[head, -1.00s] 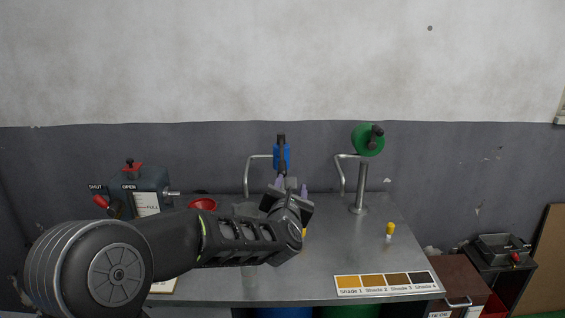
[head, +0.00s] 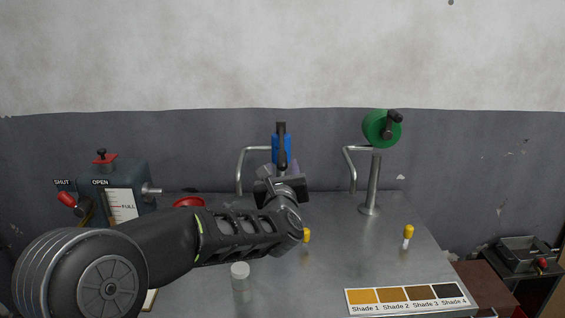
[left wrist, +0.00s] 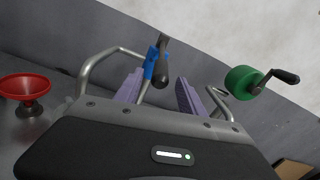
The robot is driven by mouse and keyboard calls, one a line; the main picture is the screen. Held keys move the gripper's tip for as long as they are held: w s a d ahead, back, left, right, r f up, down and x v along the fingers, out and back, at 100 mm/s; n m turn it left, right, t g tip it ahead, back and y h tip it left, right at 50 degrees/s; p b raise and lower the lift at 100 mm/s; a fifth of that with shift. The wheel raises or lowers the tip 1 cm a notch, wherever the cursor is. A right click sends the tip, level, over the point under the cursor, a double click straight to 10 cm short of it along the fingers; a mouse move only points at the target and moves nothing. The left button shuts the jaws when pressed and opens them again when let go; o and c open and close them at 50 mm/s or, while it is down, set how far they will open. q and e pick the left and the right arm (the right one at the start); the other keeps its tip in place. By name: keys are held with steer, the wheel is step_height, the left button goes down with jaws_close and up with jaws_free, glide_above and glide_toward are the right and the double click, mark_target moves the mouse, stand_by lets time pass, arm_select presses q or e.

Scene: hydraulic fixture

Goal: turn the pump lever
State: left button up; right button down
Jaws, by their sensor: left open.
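A blue pump head (head: 281,150) with a black lever (head: 282,132) stands at the back of the metal bench, and it also shows in the left wrist view (left wrist: 151,64). A green pump wheel (head: 377,129) with a black crank handle (head: 394,126) stands on a post to its right. My left gripper (head: 280,171) is open in front of the blue pump and partly hides its lower part. In the left wrist view, the blue pump and lever (left wrist: 162,68) appear between the two purple fingers. I cannot tell whether they touch. My right gripper is not in view.
A tank with a red-knobbed valve (head: 120,180) and a red funnel (head: 188,203) stand at left. A clear jar (head: 240,276) is below my forearm. Bent metal spouts (head: 350,165) flank the pumps.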

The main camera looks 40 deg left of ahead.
mark_target(282, 157)
arm_select(q)
steer(key=shift+s+r, duration=0.1)
steer(key=shift+w+a+p, duration=0.3)
steer(key=shift+w, duration=0.2)
steer(key=p+x, duration=0.2)
steer(key=x, duration=0.3)
steer(key=shift+w+a, duration=0.2)
steer(key=shift+w, duration=0.1)
steer(key=shift+w+a, duration=0.3)
steer(key=shift+w, duration=0.1)
steer(key=shift+c, duration=0.2)
jaws_close()
stand_by(0.6)
